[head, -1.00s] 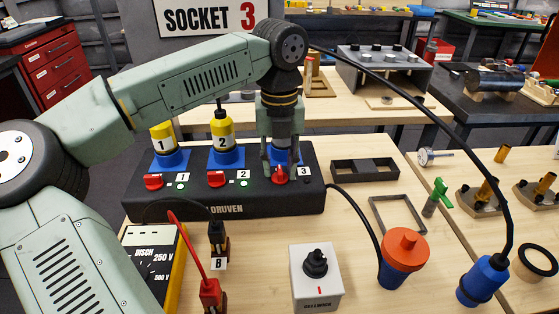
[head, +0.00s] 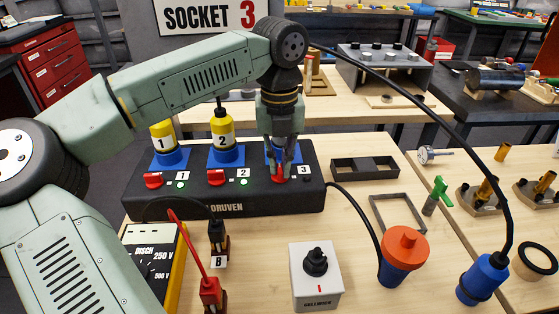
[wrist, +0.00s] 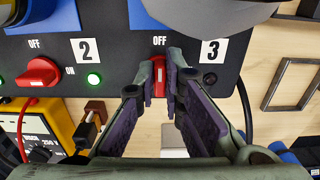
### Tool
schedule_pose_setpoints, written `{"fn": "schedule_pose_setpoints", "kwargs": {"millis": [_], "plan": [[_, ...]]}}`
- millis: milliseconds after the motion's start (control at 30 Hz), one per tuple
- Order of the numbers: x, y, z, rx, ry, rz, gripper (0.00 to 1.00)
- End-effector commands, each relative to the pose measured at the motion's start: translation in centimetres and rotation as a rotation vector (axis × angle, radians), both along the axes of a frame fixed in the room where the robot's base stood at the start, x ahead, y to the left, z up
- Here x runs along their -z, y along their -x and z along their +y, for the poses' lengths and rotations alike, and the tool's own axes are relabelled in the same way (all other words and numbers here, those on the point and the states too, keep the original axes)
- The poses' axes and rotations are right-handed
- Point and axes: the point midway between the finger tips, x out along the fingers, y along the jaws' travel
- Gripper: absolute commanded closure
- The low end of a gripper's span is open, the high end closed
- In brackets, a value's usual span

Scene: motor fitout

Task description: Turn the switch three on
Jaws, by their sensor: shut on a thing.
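The red knob of switch three (wrist: 159,80) is on the black socket box (head: 225,203), below the word OFF and left of the 3 label. It stands upright in the wrist view, in line with OFF. The small lamp beside it (wrist: 210,79) is dark. My gripper (wrist: 162,74) is shut on this knob, one finger on each side. In the head view, my gripper (head: 281,172) reaches down to the knob from above and partly hides it and the blue socket behind.
Switch two's red knob (wrist: 38,73) lies sideways with its green lamp (wrist: 94,79) lit. Switch one's lamp (head: 180,185) is also green. Yellow plugs one (head: 162,137) and two (head: 221,130) stand in blue sockets left of my gripper. A black cable loops over the bench.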

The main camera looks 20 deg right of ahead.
Motion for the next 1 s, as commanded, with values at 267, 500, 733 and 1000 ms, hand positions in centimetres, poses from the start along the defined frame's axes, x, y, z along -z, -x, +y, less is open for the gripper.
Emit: {"fn": "schedule_pose_setpoints", "kwargs": {"millis": [267,500,733,1000], "plan": [[0.02,0.00,-0.05,0.057,0.000,0.000,1.00],[0.06,0.05,-0.17,0.217,0.000,-0.001,1.00],[0.03,0.14,-0.28,0.433,0.000,0.000,1.00],[0.00,0.28,-0.39,0.689,0.000,0.000,1.00]]}}
